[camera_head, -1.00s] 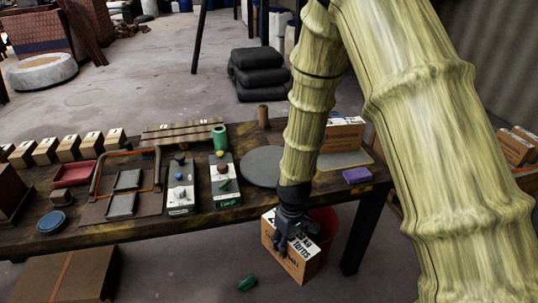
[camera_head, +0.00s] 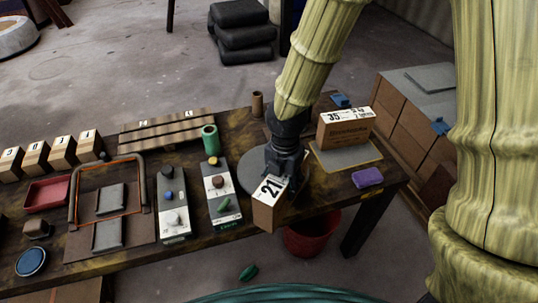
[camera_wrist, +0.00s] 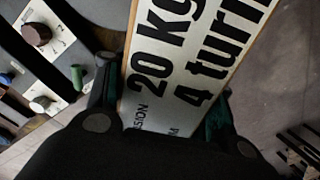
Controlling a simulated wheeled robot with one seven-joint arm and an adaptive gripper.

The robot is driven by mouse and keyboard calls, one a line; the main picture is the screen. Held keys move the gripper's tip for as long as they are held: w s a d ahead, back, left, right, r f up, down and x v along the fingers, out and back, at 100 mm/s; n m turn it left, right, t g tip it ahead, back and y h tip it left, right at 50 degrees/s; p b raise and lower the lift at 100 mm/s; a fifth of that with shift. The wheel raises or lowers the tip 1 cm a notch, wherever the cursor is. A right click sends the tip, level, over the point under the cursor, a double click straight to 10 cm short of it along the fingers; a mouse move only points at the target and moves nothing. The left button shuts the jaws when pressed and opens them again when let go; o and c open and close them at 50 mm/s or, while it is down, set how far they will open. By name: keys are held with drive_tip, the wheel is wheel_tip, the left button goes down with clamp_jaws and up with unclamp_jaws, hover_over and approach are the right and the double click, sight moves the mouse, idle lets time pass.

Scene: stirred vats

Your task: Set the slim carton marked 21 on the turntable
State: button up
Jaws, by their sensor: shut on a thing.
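The slim carton marked 21 (camera_head: 266,214) is brown with a white label on its upper face. My gripper (camera_head: 286,172) is shut on it. In the head view the carton overlaps the table's front edge and the near part of the turntable; I cannot tell its height or whether it touches anything. The turntable (camera_head: 249,168) is a grey round disc on the table, partly hidden by my gripper and the carton. In the wrist view the carton (camera_wrist: 185,65) fills the space between the fingers, its printed white face showing.
A carton marked 35 (camera_head: 345,127) stands on a board right of the turntable, with a purple block (camera_head: 367,177) nearby. Control boxes (camera_head: 220,190) with knobs stand to the left, a green cylinder (camera_head: 210,140) behind them. A red bucket (camera_head: 312,238) is below the table edge.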

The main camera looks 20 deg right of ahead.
drive_tip(key=shift+w+r+n, duration=0.35)
drive_tip(key=shift+w+n, duration=0.05)
drive_tip(key=shift+w, duration=0.1)
drive_tip(key=shift+w+d+f+p, duration=0.45)
drive_tip(key=shift+w+f+p, duration=0.4)
drive_tip(key=shift+w, duration=1.7)
drive_tip(key=shift+w+d+f+p, duration=0.4)
drive_tip(key=shift+w+f+p, duration=0.5)
drive_tip(key=shift+w, duration=1.6)
drive_tip(key=shift+w+d+f+p, duration=0.45)
drive_tip(key=shift+w+f+p, duration=0.4)
drive_tip(key=shift+w, duration=1.7)
drive_tip(key=o, duration=1.5)
wheel_tip(320, 180, up, 12)
drive_tip(key=b, duration=0.2)
drive_tip(key=shift+r+b, duration=0.1)
drive_tip(key=shift+b, duration=0.2)
